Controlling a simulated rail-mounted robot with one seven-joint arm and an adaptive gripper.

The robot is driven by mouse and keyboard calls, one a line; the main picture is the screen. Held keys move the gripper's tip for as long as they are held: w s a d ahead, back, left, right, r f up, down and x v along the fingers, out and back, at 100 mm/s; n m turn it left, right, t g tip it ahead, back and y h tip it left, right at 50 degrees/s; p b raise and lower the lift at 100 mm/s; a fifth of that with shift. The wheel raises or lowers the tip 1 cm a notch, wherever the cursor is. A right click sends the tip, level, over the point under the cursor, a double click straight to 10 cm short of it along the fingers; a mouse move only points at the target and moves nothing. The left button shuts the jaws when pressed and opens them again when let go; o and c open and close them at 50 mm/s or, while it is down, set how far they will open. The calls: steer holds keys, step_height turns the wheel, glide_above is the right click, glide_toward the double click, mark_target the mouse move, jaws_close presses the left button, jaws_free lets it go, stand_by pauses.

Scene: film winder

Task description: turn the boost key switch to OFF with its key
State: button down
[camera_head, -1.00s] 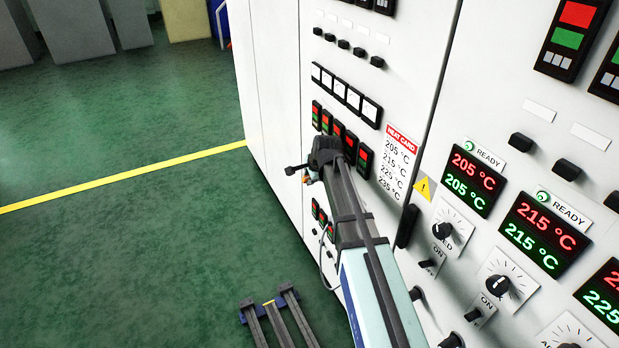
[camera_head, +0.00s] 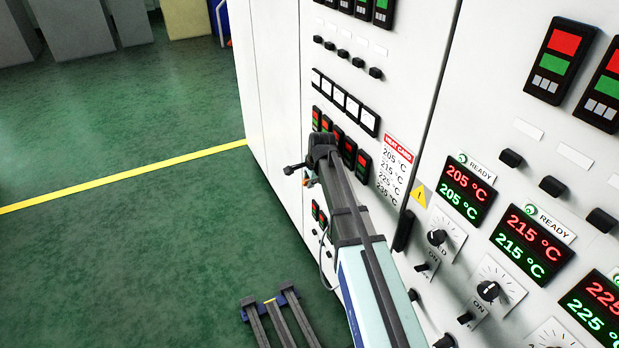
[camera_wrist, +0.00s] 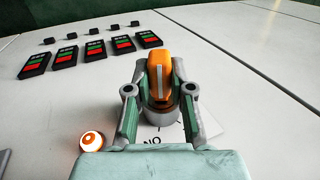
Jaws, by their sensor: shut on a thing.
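An orange key (camera_wrist: 160,78) with a pale stripe stands in the round grey collar of the boost key switch (camera_wrist: 160,114) in the wrist view. The stripe runs nearly up and down in that picture. My gripper (camera_wrist: 160,92) has one finger on each side of the key and is shut on it. A white label plate (camera_wrist: 205,125) lies behind the switch, with "ON" printed upside down; its other marks are mostly hidden by my gripper. In the head view my gripper (camera_head: 309,177) is at the panel's lower left, and my arm hides the key's switch.
A lit orange lamp (camera_wrist: 91,140) sits left of my gripper in the wrist view. Several red-green switch units (camera_wrist: 93,52) and black knobs are farther along the panel. A thin cable (camera_head: 323,262) hangs below my gripper. Open green floor (camera_head: 130,240) lies left.

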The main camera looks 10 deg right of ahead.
steer(key=shift+w+r+g+h+p, duration=0.15)
steer(key=shift+g+h+p, duration=0.25)
steer(key=shift+g+p, duration=1.65)
steer(key=shift+t+p, duration=0.65)
steer(key=shift+p, duration=0.3)
steer(key=shift+p, duration=0.45)
steer(key=shift+w+a+g+h+p, duration=0.15)
steer(key=shift+g+h+p, duration=0.15)
steer(key=shift+g+p, duration=1.15)
steer(key=shift+w+g+h+p, duration=0.1)
steer(key=shift+g+h+p, duration=0.45)
steer(key=shift+p, duration=1.35)
steer(key=shift+w+g+p, duration=0.1)
steer(key=shift+g+p, duration=0.35)
steer(key=shift+g, duration=0.05)
steer(key=shift+w+g+p, duration=0.1)
steer(key=shift+g+p, duration=0.6)
steer(key=shift+p, duration=0.3)
steer(key=shift+f+g+p, duration=0.25)
steer(key=shift+g+p, duration=0.35)
